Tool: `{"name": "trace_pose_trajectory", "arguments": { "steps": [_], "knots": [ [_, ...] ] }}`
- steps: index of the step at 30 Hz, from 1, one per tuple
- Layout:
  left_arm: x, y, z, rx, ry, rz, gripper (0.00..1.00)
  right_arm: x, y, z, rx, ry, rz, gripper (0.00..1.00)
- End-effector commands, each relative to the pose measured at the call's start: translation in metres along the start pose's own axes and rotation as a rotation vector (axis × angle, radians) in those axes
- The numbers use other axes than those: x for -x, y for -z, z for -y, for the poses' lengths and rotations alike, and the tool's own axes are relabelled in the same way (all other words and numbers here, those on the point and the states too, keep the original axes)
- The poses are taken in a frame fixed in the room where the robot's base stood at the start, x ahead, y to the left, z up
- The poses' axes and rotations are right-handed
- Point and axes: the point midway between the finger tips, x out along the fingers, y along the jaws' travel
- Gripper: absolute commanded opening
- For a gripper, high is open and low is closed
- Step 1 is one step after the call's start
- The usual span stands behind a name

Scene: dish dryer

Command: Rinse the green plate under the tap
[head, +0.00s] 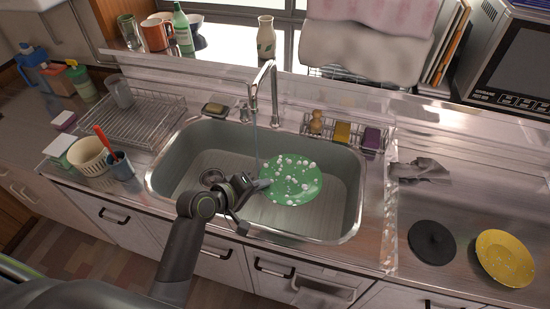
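The green plate (289,190) is over the sink basin (335,205), with white suds spots across its face. My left gripper (262,184) is at the plate's left edge and appears shut on that rim. The tap (264,90) stands at the back of the sink. A thin stream of water (256,145) falls from its spout and comes down near the plate's left edge; I cannot tell if it touches the plate. My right gripper is not in view.
A yellow plate with suds (505,257) and a dark round disc (433,242) lie on the right counter. A grey cloth (420,169) is beside the sink. A wire dish rack (140,122) stands on the left, near a bowl (90,155) and a cup with a red utensil (121,167).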

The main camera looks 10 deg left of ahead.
Motion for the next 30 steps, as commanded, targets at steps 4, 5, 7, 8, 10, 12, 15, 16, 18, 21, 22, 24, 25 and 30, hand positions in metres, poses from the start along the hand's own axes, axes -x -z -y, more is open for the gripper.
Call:
{"name": "trace_pose_trajectory", "arguments": {
  "steps": [4, 5, 7, 8, 10, 12, 15, 16, 18, 21, 22, 24, 25, 30],
  "knots": [
    [-0.01, -0.004, -0.033, 0.028, 0.017, -0.031, 0.0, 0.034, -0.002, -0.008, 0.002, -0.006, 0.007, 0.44],
    [-0.013, -0.005, -0.036, 0.03, 0.021, -0.036, 0.0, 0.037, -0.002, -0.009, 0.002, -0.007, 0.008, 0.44],
    [-0.017, -0.007, -0.041, 0.033, 0.028, -0.043, 0.0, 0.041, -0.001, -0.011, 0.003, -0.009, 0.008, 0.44],
    [-0.018, -0.008, -0.042, 0.035, 0.03, -0.044, 0.0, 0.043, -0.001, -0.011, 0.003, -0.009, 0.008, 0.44],
    [-0.021, -0.009, -0.043, 0.035, 0.035, -0.049, 0.0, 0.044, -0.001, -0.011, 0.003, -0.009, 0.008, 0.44],
    [-0.022, -0.008, -0.043, 0.036, 0.036, -0.051, 0.0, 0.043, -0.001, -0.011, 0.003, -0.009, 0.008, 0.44],
    [-0.024, -0.005, -0.039, 0.034, 0.038, -0.052, 0.0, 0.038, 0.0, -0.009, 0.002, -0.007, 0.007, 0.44],
    [-0.024, -0.003, -0.037, 0.034, 0.038, -0.052, 0.0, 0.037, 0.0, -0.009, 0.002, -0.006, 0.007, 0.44],
    [-0.024, 0.003, -0.034, 0.031, 0.038, -0.052, 0.0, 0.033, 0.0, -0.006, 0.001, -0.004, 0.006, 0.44],
    [-0.024, 0.011, -0.03, 0.031, 0.037, -0.053, 0.0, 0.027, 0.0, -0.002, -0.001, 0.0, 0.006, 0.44],
    [-0.024, 0.014, -0.028, 0.031, 0.037, -0.053, 0.0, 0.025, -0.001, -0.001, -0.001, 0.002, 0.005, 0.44],
    [-0.024, 0.02, -0.025, 0.032, 0.037, -0.053, 0.0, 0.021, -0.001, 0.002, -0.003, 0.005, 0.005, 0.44],
    [-0.024, 0.023, -0.024, 0.032, 0.036, -0.052, 0.0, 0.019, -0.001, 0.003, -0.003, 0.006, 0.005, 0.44],
    [-0.024, 0.038, -0.016, 0.032, 0.037, -0.052, 0.0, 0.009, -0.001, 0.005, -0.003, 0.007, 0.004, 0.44]
  ]
}}
